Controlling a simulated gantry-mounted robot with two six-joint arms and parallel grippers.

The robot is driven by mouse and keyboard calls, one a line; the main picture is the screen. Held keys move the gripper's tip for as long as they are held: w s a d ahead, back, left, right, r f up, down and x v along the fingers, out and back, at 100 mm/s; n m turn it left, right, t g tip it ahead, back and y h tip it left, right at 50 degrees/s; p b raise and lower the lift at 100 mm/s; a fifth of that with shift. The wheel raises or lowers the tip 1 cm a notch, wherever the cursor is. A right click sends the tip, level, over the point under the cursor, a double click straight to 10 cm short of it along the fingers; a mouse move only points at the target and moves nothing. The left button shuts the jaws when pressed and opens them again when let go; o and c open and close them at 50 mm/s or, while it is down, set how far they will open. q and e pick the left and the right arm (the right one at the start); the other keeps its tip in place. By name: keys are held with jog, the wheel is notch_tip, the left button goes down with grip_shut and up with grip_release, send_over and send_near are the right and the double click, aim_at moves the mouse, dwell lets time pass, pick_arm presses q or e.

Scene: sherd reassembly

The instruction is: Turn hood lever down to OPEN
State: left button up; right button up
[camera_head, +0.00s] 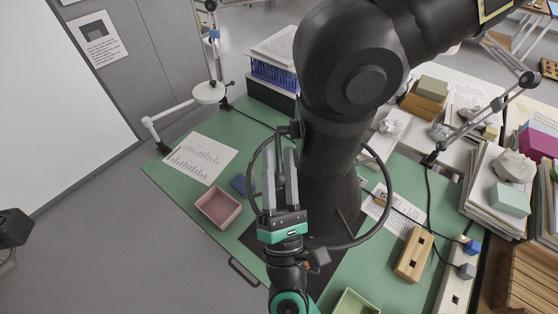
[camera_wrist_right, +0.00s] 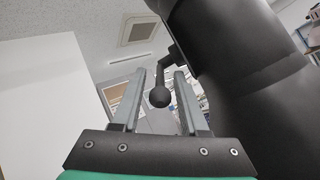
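The black hood (camera_head: 325,150) hangs as a thick jointed duct in the middle of the head view, above the green bench. It fills the right side of the right wrist view (camera_wrist_right: 235,70). Its lever (camera_wrist_right: 160,92) is a short black arm with a ball end, pointing down in the wrist picture. In the head view the lever (camera_head: 290,130) is small and partly hidden by my fingers. My right gripper (camera_head: 281,165) is open, its fingers pointing at the lever. In the wrist view the ball appears between the fingertips (camera_wrist_right: 160,82), with gaps on both sides.
A thin black ring (camera_head: 388,205) surrounds the hood's lower end, close to my right gripper. On the green bench (camera_head: 190,195) stand a pink tray (camera_head: 218,207) and a wooden block (camera_head: 413,255). A jointed lamp (camera_head: 208,92) rises at the back left.

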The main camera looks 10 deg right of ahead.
jog(key=shift+s+f, duration=0.25)
jog(key=s+a+p, duration=0.1)
jog(key=s+p, duration=0.1)
jog(key=s, duration=1)
jog(key=shift+s+a, duration=0.2)
jog(key=shift+a, duration=0.15)
jog(key=shift+f, duration=0.1)
